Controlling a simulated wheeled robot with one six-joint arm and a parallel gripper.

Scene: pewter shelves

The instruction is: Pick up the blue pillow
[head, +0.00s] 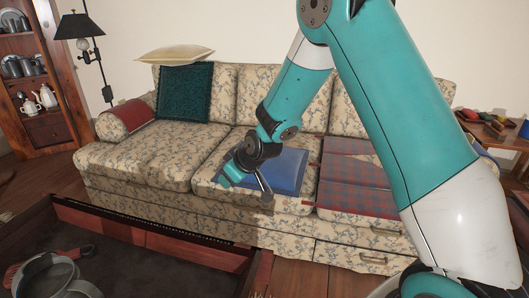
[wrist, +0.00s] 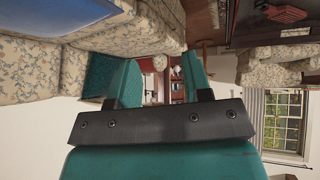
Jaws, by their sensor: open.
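The blue pillow (head: 287,172) lies flat on the middle seat of the flowered sofa (head: 155,157). My arm and gripper cover part of its left side in the head view. My gripper (head: 243,188) is at the pillow's left front in that view, and I cannot tell how far above the seat it is. In the wrist view my gripper (wrist: 160,82) is open, with nothing seen between its teal fingers.
A dark teal pillow (head: 185,93) leans on the sofa back, with a cream pillow (head: 176,54) above it. A plaid blanket (head: 352,172) covers the right seat. A dark table (head: 150,243) with a metal pitcher (head: 50,277) stands in front. A lamp (head: 80,27) stands behind left.

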